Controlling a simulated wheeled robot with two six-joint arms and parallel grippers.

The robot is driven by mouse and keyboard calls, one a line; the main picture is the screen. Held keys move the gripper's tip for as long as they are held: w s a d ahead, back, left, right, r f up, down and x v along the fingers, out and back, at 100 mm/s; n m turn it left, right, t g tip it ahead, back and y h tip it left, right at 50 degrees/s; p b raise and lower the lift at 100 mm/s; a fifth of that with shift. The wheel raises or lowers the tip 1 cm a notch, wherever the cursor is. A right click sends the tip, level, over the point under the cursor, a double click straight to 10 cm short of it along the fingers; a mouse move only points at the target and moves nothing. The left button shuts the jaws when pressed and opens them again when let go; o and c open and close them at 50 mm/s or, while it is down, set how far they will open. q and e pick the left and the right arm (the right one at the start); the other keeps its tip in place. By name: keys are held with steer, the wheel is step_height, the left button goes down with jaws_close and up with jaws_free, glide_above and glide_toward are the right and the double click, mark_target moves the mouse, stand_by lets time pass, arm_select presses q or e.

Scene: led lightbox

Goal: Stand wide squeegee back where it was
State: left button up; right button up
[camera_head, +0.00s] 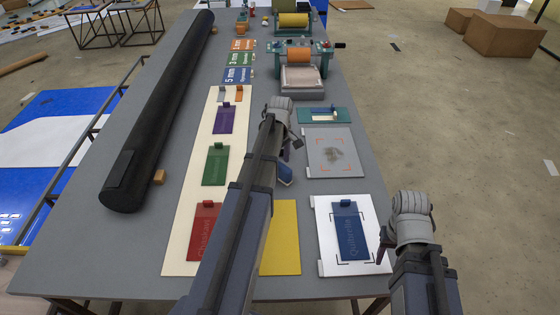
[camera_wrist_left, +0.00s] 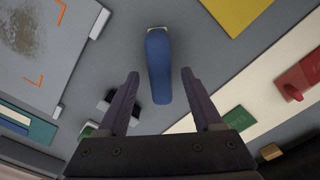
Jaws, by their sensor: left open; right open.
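A blue tool with a pale edge (camera_head: 285,175) is on the grey table beside my left forearm; I take it for the squeegee. In the left wrist view the blue tool (camera_wrist_left: 158,65) lies ahead of and between the fingertips, with clear gaps at both sides. My left gripper (camera_wrist_left: 160,76) is open and empty; in the head view it (camera_head: 292,143) is partly hidden by its own arm. My right gripper (camera_head: 386,250) is open, beside the table's right edge, near the white board. Small black, white and green items (camera_wrist_left: 105,108) show beside one left finger.
A grey screen with orange corner marks (camera_head: 335,153) and a white board with a blue plate (camera_head: 350,230) lie at right. A yellow sheet (camera_head: 281,235) lies nearer. A cream strip (camera_head: 182,245) carries coloured plates. A long black roll (camera_head: 160,110) lies at left.

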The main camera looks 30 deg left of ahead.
mark_target(281, 165)
arm_select(q)
step_height(281, 165, up, 9)
steer(key=p, duration=0.8)
steer(key=shift+r, duration=0.15)
steer(key=s+d+m, duration=0.5)
steer(key=d+m, duration=0.1)
steer(key=d, duration=0.4)
steer(key=s+d+m, duration=0.6)
steer(key=d, duration=0.4)
steer(key=s+d+m+y, duration=0.1)
steer(key=s+d+m, duration=0.4)
steer(key=d, duration=0.5)
steer(key=shift+s+d+m, duration=0.25)
steer(key=shift+s+m, duration=0.05)
steer(key=shift+m, duration=0.8)
